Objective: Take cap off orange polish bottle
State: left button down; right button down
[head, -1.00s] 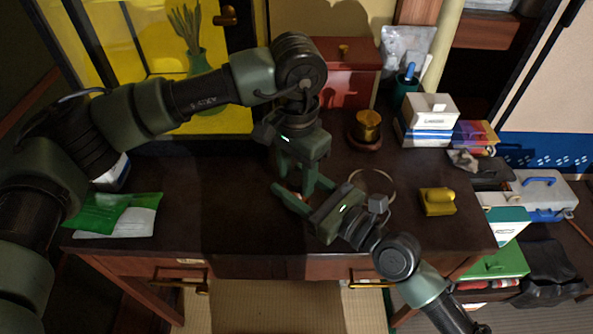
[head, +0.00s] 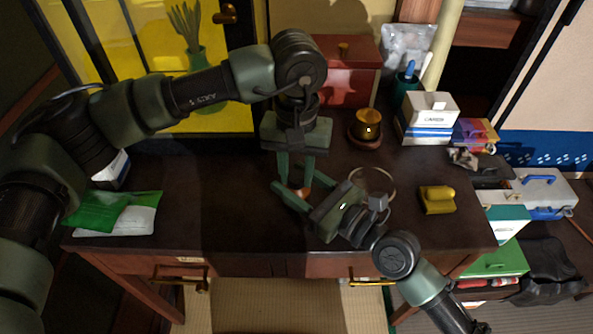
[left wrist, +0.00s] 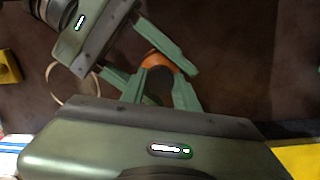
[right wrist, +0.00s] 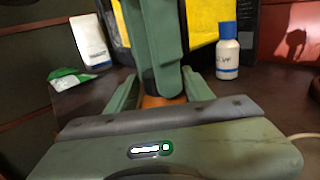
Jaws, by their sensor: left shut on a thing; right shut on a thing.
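The orange polish bottle (head: 304,191) stands on the dark desk, mostly hidden by my grippers. My right gripper (head: 299,189) is shut on its orange body, which shows between the fingers in the right wrist view (right wrist: 160,101). My left gripper (head: 296,183) comes down from above and is shut at the bottle's top. In the left wrist view the orange body (left wrist: 166,62) shows beyond the left fingers, with a dark area between them; the cap itself is hard to make out. I cannot tell whether the cap is still seated.
A thin ring (head: 375,183) and a yellow object (head: 437,200) lie right of the grippers. A brass pot (head: 368,126) and red box (head: 345,85) stand behind. Green packets (head: 115,212) lie at left. A white bottle (right wrist: 228,50) shows in the right wrist view. The desk's left middle is clear.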

pick_arm(q)
jog(key=c, duration=1.1)
grip_release()
jog(key=shift+r, duration=2.45)
notch_tip(320, 180, up, 3)
jog(key=shift+m, duration=1.1)
jog(key=shift+f, duration=3.95)
grip_shut()
